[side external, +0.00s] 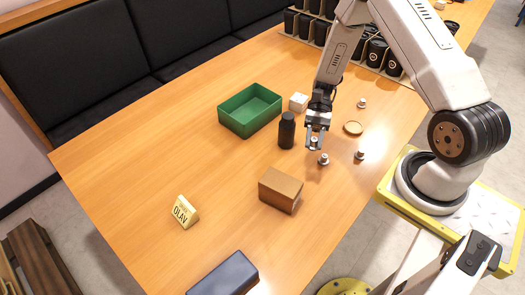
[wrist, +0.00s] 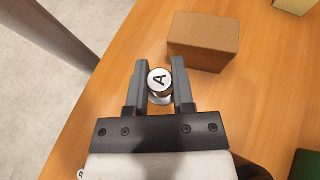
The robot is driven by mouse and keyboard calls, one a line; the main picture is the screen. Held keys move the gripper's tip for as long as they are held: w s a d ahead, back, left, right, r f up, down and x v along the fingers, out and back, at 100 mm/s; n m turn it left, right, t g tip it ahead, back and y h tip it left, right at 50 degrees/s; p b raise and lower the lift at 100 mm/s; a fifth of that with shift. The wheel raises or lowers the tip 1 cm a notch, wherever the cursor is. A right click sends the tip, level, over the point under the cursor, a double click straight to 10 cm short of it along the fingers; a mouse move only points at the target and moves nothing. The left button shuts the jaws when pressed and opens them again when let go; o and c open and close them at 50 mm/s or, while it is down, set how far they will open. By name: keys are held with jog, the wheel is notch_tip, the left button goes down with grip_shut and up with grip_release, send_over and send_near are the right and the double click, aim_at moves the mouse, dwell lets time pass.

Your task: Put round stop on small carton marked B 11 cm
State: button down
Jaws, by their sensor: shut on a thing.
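My gripper (side external: 316,140) is shut on a round metal stop (wrist: 159,80) whose top carries the letter A; the gripper also shows in the wrist view (wrist: 159,78). In the side view the held stop (side external: 314,140) is above the table. More round metal stops stand on the table: one just below the gripper (side external: 323,160), one to the right (side external: 360,155) and one farther back (side external: 362,103). A brown carton (side external: 280,190) sits in front of the gripper; it also shows in the wrist view (wrist: 204,40). No letter B is readable on its visible faces.
A black bottle (side external: 286,130) stands close left of my gripper. Behind are a green tray (side external: 224,120), a small white box (side external: 298,102) and a tan disc (side external: 352,127). A name sign (side external: 184,211) and a dark blue case (side external: 223,274) lie toward the front. The left table area is mostly clear.

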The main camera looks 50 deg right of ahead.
jog(key=w+d+r+m+t+h, duration=0.2)
jog(key=w+d+m+t, duration=0.2)
jog(key=d+m+t, duration=0.4)
jog(key=w+d+r+m+t+h, duration=0.2)
jog(key=w+d+r+m+t, duration=0.1)
jog(key=d+m+t, duration=0.5)
jog(key=shift+w+d+t, duration=0.4)
jog(key=shift+w+d, duration=0.4)
jog(key=shift+d, duration=0.15)
jog(key=shift+w, duration=0.1)
send_over(299, 98)
jog(key=s, duration=0.2)
jog(key=f, duration=0.8)
jog(key=shift+w+a, duration=0.25)
jog(key=shift+a, duration=0.1)
jog(key=shift+w+d+f, duration=0.35)
jog(key=shift+w+f, duration=0.3)
jog(key=shift+f, duration=0.1)
